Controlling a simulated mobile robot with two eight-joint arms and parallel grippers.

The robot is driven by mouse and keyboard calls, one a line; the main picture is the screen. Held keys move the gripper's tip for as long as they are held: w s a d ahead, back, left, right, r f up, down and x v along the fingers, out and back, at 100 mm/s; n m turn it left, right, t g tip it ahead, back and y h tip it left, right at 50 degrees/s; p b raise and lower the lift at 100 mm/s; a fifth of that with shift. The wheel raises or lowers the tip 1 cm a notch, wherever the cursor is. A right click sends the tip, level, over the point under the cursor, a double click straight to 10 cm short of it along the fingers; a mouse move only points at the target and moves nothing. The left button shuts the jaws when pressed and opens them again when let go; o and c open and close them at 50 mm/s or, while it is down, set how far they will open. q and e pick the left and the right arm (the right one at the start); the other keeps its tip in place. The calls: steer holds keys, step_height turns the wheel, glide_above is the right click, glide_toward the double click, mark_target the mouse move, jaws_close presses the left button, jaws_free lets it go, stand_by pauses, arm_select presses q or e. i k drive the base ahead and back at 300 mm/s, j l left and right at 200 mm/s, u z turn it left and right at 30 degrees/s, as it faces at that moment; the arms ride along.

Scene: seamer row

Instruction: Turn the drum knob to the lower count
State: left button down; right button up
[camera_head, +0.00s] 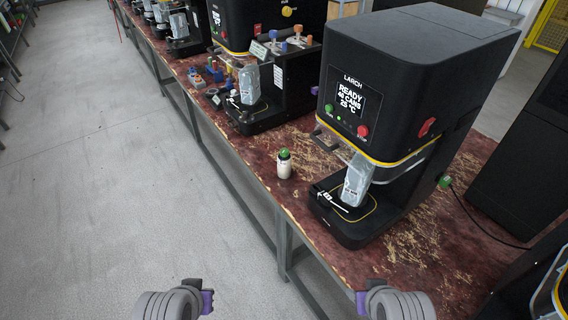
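The nearest black seamer (400,75), labelled LARCH, stands on the bench. Its screen (349,99) reads READY, a number of cans that looks like 48, and 25 °C. A green button (328,108) and a red button (363,130) flank the screen's lower edge. My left gripper (207,301) and my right gripper (361,303) show only as purple finger parts at the bottom of the view, well short of the machine. Their opening is not clear.
A grey pouch-like can holder (355,180) stands on the seamer's base. A small white bottle with a green cap (284,163) is on the worn red bench (425,247). A second machine (262,75) with several knobs stands behind. The floor at left is clear.

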mark_target(284, 151)
steer(key=i+j+z, duration=0.1)
steer(key=j, duration=0.65)
steer(key=i+j+z, duration=0.15)
steer(key=j, duration=0.65)
steer(key=i+j+z, duration=0.1)
steer(key=j, duration=0.7)
steer(key=z, duration=1.05)
